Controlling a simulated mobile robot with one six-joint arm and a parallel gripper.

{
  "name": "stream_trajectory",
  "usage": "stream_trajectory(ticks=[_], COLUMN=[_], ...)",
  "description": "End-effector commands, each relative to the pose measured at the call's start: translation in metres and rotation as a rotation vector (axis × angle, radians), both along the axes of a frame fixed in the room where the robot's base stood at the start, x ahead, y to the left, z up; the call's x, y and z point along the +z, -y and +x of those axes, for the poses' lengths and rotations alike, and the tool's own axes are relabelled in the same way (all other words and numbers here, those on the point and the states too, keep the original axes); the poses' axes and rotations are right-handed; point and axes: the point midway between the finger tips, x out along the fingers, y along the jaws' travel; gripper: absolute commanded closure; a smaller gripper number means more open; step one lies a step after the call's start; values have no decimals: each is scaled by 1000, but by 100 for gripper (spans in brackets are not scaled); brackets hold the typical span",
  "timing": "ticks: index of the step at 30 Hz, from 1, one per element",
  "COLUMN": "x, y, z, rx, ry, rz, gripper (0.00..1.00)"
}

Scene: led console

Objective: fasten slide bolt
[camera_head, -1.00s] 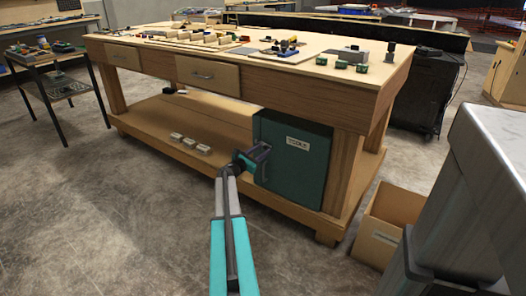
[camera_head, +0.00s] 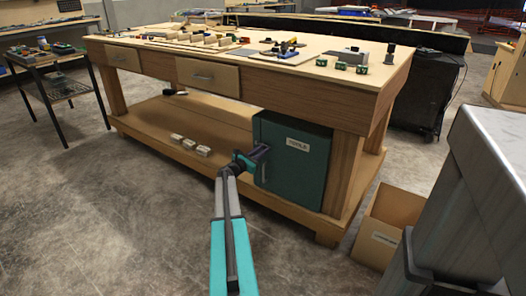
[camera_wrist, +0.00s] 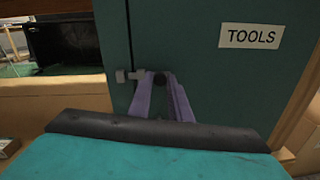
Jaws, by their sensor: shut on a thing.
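The teal tool cabinet (camera_head: 305,165) stands on the bench's lower shelf, with a white TOOLS label (camera_wrist: 251,36) on its front. In the wrist view the slide bolt (camera_wrist: 131,75) shows as a pale metal piece near the vertical seam at the left of the door. My gripper (camera_wrist: 160,78) is at the door face, its two purple fingers shut on the bolt's dark knob. The fingers hide part of the bolt, and I cannot tell how far its rod reaches. In the head view my gripper (camera_head: 260,157) is at the cabinet's left front edge; the bolt is too small to make out there.
The wooden workbench (camera_head: 275,82) carries trays and small parts on top. Several pale blocks (camera_head: 189,144) lie on its lower shelf, left of my arm. An open cardboard box (camera_head: 390,218) stands on the floor at right.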

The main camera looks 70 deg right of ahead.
Motion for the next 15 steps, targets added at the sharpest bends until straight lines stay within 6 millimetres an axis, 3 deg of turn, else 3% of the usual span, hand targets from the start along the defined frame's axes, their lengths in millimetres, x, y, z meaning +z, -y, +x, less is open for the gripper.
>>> stream_trajectory(ticks=[6,15], x=[0,0], y=[6,6], z=[21,25], rx=[3,6], ry=[0,0], rz=[0,1], gripper=[100,100])
